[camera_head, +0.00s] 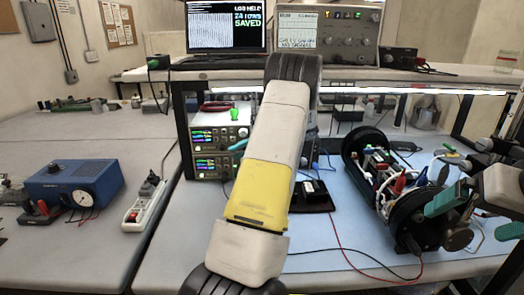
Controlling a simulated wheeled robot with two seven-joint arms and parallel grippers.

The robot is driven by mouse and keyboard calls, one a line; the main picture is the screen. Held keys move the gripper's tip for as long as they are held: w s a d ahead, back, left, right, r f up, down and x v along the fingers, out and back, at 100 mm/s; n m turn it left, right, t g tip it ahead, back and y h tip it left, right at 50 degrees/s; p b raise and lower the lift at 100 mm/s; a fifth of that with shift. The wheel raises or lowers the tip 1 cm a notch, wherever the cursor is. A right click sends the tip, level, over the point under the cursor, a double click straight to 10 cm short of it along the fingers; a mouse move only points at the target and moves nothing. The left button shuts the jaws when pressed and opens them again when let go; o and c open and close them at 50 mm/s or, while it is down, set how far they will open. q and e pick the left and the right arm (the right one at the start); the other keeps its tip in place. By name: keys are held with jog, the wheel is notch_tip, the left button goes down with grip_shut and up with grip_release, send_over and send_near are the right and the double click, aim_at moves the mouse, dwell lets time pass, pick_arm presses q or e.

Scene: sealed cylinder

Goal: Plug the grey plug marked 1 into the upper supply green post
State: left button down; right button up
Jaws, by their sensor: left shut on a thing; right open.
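Two power supplies are stacked under the shelf, the upper supply (208,136) above the lower one (208,165). A bright green piece (236,114) stands at the top of the upper supply; I cannot tell if it is the green post. My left arm crosses the middle and covers the supplies' right side. A teal fingertip of my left gripper (239,145) shows in front of the upper supply. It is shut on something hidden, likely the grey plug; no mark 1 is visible. My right gripper (478,215) is open and empty, beside the opened cylinder (413,220).
The cylinder, with wires and coloured parts inside, lies on the blue mat (345,235). Red and black leads run across the mat. A white power strip (145,203) and a blue meter box (75,185) stand at left. A monitor and an instrument stand on the shelf.

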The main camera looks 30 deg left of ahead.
pick_arm(q)
jog(key=shift+w+a, duration=0.3)
jog(key=shift+w, duration=0.2)
dwell(0.3)
jog(key=c, duration=1.2)
grip_release()
jog(key=v, duration=0.8)
jog(key=shift+a, duration=0.1)
